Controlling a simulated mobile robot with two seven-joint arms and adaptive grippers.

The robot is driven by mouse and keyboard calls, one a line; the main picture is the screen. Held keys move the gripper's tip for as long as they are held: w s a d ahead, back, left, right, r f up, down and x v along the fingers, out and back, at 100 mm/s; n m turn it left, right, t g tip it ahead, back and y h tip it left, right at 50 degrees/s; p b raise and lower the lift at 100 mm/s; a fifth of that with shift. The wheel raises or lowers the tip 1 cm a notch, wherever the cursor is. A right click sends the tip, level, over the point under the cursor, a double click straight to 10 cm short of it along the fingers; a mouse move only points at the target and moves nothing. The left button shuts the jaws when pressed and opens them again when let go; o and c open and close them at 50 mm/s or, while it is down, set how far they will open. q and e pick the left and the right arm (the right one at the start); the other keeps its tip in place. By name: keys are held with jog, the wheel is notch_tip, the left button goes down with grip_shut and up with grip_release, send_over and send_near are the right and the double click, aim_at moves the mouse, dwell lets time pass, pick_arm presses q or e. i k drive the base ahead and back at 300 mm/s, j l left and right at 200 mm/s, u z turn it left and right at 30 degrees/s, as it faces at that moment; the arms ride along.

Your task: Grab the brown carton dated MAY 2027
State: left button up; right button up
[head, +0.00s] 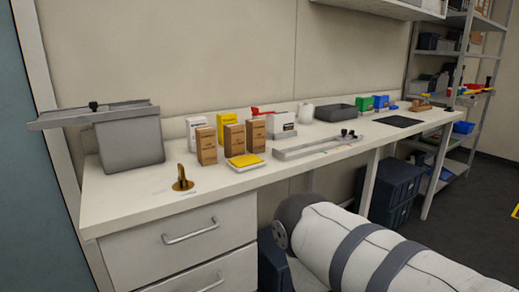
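Three brown cartons stand upright on the white bench, left of its middle. The left brown carton (206,146), the middle brown carton (234,140) and the right brown carton (255,135) are close together in a row. Each has print on its front, too small to read, so I cannot tell which is dated MAY 2027. Neither of my grippers is in view. A white arm section with dark bands, seemingly mine, shows low at the right, in front of the bench.
White and yellow cartons (230,124) stand behind the brown ones. A yellow-topped pad (245,160) lies in front. A brass-coloured piece (182,181) and a grey bin (130,142) are to the left. A metal rail (305,149) lies right. The bench's front left (125,205) is clear.

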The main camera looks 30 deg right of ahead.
aim_at(235, 132)
jog(key=i+l, duration=0.1)
jog(key=l, duration=1)
jog(key=i+l+u, duration=0.15)
jog(key=l, duration=0.9)
jog(key=k, duration=0.05)
